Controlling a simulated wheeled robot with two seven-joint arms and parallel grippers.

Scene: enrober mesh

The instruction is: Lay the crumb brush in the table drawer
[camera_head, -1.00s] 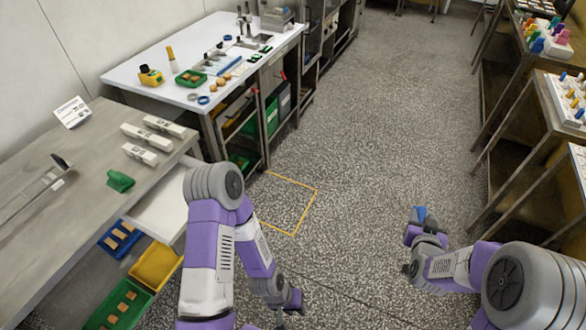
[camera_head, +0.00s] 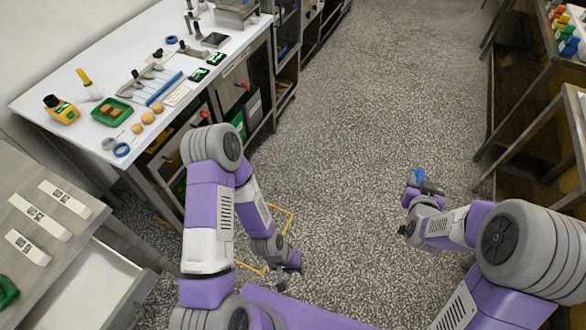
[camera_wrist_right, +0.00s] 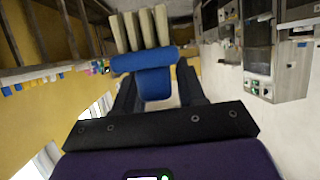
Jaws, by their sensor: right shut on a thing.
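The crumb brush, with a blue body and cream bristle tufts (camera_wrist_right: 146,30), is in my right gripper. My right gripper (camera_wrist_right: 157,100) is shut on its blue part (camera_wrist_right: 150,63). In the head view the brush (camera_head: 416,177) is a small blue shape above my right gripper (camera_head: 424,190), over the floor at right. The table drawer (camera_head: 88,290) stands pulled out at the lower left, its pale inside partly cut off by the picture edge. My left gripper (camera_head: 286,272) hangs low over the floor near the middle; its fingers are too small to read.
The grey table (camera_head: 40,180) with white labelled blocks (camera_head: 40,215) is at left. A white worktable (camera_head: 150,70) with tools and a green tray (camera_head: 112,110) stands behind it. Racks (camera_head: 535,140) line the right side. Open speckled floor (camera_head: 350,110) lies between.

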